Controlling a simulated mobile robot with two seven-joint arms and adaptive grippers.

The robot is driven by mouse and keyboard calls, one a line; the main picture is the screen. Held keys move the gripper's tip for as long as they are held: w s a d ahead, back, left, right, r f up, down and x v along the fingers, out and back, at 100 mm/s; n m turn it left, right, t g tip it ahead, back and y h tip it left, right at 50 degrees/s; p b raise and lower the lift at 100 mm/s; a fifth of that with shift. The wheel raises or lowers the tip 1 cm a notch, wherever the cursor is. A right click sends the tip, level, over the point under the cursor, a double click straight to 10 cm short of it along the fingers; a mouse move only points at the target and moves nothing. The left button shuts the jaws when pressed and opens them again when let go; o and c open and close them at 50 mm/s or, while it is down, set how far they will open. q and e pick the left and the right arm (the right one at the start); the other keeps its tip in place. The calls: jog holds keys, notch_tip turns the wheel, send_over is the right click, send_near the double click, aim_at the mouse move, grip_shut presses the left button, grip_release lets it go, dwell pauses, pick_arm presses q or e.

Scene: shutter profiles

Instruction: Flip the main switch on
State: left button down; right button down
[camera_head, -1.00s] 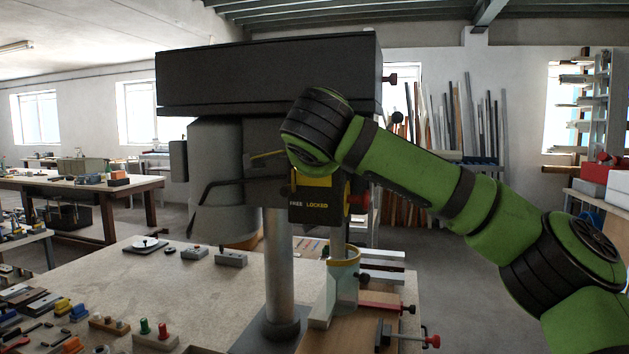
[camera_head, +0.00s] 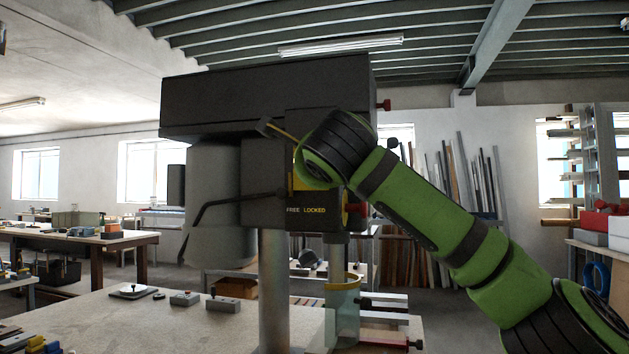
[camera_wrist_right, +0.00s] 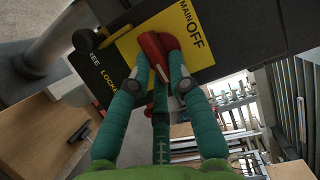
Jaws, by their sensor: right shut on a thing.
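The main switch is a red handle (camera_wrist_right: 158,52) on a yellow plate (camera_wrist_right: 130,47) marked MAIN OFF in the right wrist view. My right gripper (camera_wrist_right: 160,78) is shut on this red handle, with its green fingers around it. In the head view my right arm (camera_head: 430,220) reaches in from the right to the dark drill-press-like machine (camera_head: 265,95). There my wrist hides the switch and fingers, and only a strip of the yellow plate (camera_head: 297,172) shows. My left gripper is in neither view.
A FREE/LOCKED label (camera_head: 306,210) and a red knob (camera_head: 356,209) sit just below my wrist. A black lever (camera_head: 225,203) juts left from the machine. The round column (camera_head: 274,290) stands on the workbench (camera_head: 100,310), with small blocks to its left.

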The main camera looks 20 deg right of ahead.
jog(key=shift+m, duration=0.3)
jog(key=c, duration=1.4)
grip_release()
jog(key=v, duration=1.2)
jog(key=shift+d+f, duration=0.15)
